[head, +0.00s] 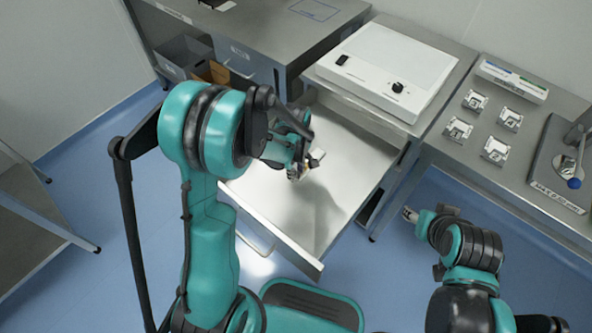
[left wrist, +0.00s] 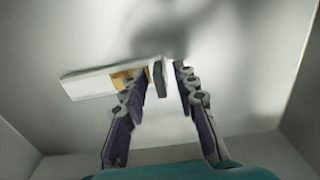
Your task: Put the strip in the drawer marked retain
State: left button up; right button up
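The pulled-out drawer (head: 270,205) is white inside and open below the bench with the white box. I cannot read a mark on it. My left gripper (head: 302,170) is down over the drawer's inside. My right gripper (head: 410,214) is off to the right, away from the drawer, too small to judge.
A white box with a black knob (head: 390,70) stands on the bench above the drawer. Several small metal fixtures (head: 485,125) and a blue-knobbed device (head: 573,183) are on the right bench. A grey bin (head: 185,55) sits at the back left. Blue floor is open in front.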

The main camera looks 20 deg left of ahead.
pick_arm(q)
notch_tip(320, 180, up, 11)
jog(key=p, duration=0.5)
jog(key=s+a+r+m+t, duration=0.1)
jog(key=s+r+m+t, duration=0.6)
jog(key=s+r+m, duration=0.5)
jog(key=shift+s+a+r+m, duration=0.15)
jog(key=shift+s+r+m, duration=0.15)
jog(key=shift+s+m, duration=0.7)
jog(key=shift+s, duration=0.2)
